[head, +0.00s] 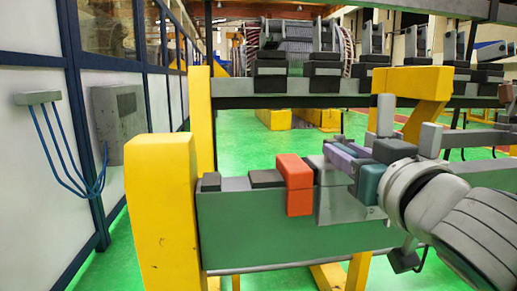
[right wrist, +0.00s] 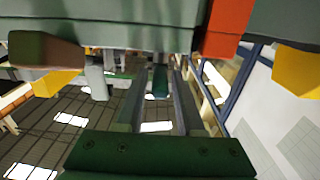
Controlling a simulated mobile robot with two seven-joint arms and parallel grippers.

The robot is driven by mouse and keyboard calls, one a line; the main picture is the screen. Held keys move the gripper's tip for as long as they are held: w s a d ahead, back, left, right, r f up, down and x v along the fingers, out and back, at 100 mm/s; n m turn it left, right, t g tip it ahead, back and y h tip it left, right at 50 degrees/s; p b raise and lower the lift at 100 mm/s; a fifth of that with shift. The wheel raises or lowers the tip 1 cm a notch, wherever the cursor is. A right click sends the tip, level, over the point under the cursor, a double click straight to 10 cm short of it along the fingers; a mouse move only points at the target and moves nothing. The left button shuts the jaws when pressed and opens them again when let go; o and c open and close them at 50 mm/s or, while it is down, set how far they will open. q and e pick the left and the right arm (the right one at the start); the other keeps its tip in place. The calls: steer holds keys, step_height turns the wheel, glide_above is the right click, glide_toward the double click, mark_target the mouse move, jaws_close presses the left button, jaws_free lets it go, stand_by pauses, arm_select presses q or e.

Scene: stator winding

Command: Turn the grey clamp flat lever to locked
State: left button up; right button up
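My right gripper (head: 343,157) reaches in from the right in the head view, close above the green beam (head: 255,225). In the right wrist view its two long fingers (right wrist: 161,72) stand apart with nothing clearly held between them. Upright grey pieces (head: 386,115) rise just behind and to the right of the gripper; I cannot tell which is the grey clamp's flat lever or how it is turned. A grey post also shows in the right wrist view (right wrist: 97,82), left of the fingers. My wrist and gripper hide part of the beam top. My left gripper is not in view.
An orange-red block (head: 296,185) sits over the beam's edge, left of my right gripper. Yellow posts (head: 165,210) stand at the left, and a yellow bracket (head: 420,90) is behind the gripper. A rear rack (head: 300,95) carries several dark fixtures. Green floor lies between.

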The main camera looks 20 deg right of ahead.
jaws_close()
stand_by(1.1)
